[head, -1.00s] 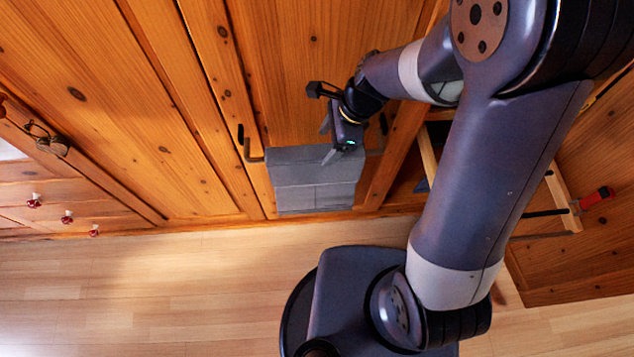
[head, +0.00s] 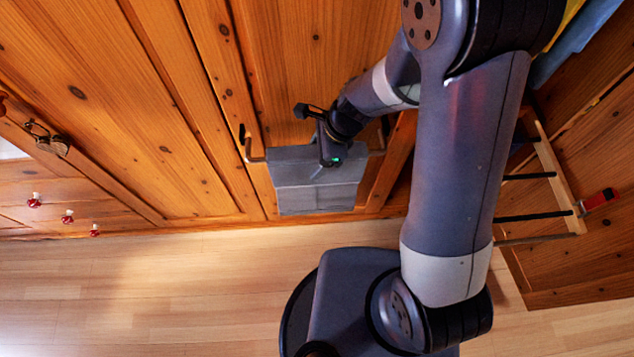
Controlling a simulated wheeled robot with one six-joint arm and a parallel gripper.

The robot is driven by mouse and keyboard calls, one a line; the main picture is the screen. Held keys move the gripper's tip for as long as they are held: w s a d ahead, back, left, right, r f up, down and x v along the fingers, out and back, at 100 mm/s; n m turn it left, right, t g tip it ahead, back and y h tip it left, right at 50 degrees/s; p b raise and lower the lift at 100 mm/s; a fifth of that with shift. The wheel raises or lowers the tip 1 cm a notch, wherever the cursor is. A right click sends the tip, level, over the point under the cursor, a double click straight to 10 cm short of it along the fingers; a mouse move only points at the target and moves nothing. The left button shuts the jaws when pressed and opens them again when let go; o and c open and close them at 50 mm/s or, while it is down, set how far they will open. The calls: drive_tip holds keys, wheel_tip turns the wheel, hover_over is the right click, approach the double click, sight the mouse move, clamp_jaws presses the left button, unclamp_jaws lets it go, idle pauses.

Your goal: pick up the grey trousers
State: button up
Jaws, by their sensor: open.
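The grey trousers (head: 318,192) hang folded over a rail on the wooden door, in the middle of the head view. My gripper (head: 322,164) is at their upper edge, in front of the cloth. Its jaws are open. The fingertips overlap the top of the cloth in this view, and I cannot tell whether they touch it. My gripper hides a small part of the trousers' top edge.
The rail's bracket (head: 251,152) shows left of the trousers. A wooden rack with dark bars (head: 553,175) stands at the right, with a red-ended object (head: 600,199) by it. Blue cloth (head: 577,42) shows upper right. The floor (head: 150,285) at lower left is clear.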

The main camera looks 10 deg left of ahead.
drive_tip(key=shift+f, duration=0.2)
drive_tip(key=shift+c, duration=0.3)
clamp_jaws()
idle(0.7)
